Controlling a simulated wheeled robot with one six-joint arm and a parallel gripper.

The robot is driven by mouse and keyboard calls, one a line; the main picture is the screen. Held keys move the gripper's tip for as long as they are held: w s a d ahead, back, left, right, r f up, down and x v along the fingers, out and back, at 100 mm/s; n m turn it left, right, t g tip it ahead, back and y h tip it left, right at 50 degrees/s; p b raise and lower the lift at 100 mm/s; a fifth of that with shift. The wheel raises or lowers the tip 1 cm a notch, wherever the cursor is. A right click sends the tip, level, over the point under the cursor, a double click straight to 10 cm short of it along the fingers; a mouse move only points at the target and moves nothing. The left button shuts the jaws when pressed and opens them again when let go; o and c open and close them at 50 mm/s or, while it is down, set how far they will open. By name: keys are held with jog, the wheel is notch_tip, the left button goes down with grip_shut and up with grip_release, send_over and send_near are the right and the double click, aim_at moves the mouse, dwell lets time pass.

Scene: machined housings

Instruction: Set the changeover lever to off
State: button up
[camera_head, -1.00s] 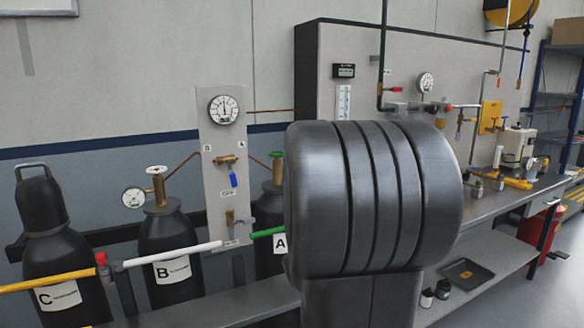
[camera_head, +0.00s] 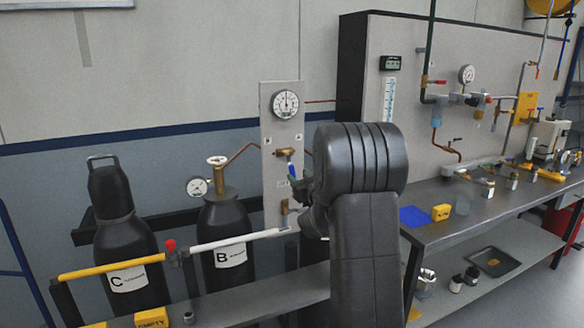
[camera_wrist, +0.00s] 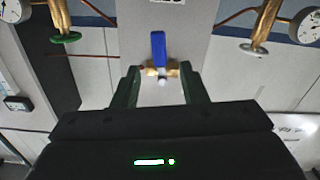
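The changeover lever (camera_head: 291,170) has a blue handle on a brass valve, mounted on the pale upright panel (camera_head: 268,115) under a round gauge. In the wrist view, which is upside down, the blue handle (camera_wrist: 159,48) points to the top of the picture, so it hangs downward. The brass valve body (camera_wrist: 173,71) lies across its end. My gripper (camera_wrist: 160,80) is open, with one dark finger on each side of the valve. Nothing shows held, and I cannot tell whether a finger touches. In the head view my gripper (camera_head: 305,188) is partly hidden by my arm.
Gas cylinder C (camera_head: 125,235) and cylinder B (camera_head: 225,220) stand left of the panel behind a yellow and a white bar. A second valve (camera_head: 284,210) sits lower on the panel. A workbench (camera_head: 450,228) with fittings and pipework is on the right.

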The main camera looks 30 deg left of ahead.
aim_at(292, 170)
jog(key=p+x, duration=0.1)
jog(key=x, duration=0.5)
jog(key=shift+w+a, duration=0.25)
jog(key=shift+a, duration=0.05)
grip_shut()
